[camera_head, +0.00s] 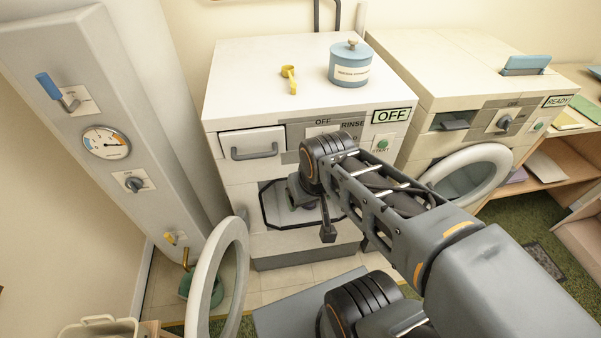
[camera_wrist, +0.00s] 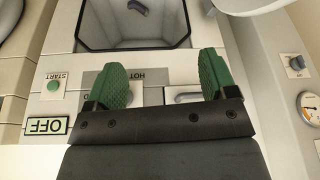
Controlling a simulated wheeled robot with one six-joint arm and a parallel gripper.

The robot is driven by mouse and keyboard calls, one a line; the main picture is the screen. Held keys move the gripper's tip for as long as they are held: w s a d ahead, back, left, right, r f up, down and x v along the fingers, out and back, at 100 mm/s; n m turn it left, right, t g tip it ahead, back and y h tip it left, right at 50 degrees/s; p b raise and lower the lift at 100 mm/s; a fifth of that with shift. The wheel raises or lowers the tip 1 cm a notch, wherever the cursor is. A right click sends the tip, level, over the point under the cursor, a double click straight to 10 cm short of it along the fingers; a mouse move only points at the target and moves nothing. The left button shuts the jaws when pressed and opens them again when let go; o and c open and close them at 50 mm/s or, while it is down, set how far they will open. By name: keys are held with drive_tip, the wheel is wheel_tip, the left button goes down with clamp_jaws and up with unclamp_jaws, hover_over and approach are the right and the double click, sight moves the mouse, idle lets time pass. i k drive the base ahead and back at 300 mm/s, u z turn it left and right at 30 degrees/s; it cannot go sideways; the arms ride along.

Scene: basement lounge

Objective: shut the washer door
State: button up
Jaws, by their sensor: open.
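The washer (camera_head: 222,112) is the left white machine, with an "OFF" display on its front. Its round, pale-rimmed door (camera_head: 238,262) stands wide open, swung out to the left. A curved white rim, likely this door (camera_wrist: 262,5), shows at the top right of the wrist view. The eight-sided drum opening (camera_wrist: 105,42) is uncovered, and a small grey-purple item (camera_wrist: 139,7) shows inside it. My gripper (camera_wrist: 162,78) is open and empty, its green fingers apart before the washer's front, below the control panel in the head view. It is apart from the door.
A second machine (camera_head: 440,85) marked "READY" stands at right with its round door (camera_head: 495,160) ajar. A blue canister (camera_head: 349,70) and yellow scoop (camera_head: 288,80) sit on the washer. A grey column with a gauge (camera_head: 105,143) stands left, close to the open door.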

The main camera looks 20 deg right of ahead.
sight(235, 229)
drive_tip(key=u, duration=0.55)
drive_tip(key=k, duration=1.25)
drive_tip(key=u, duration=1.45)
drive_tip(key=i, duration=0.75)
drive_tip(key=u, duration=0.7)
drive_tip(key=i, duration=0.65)
drive_tip(key=z, duration=0.1)
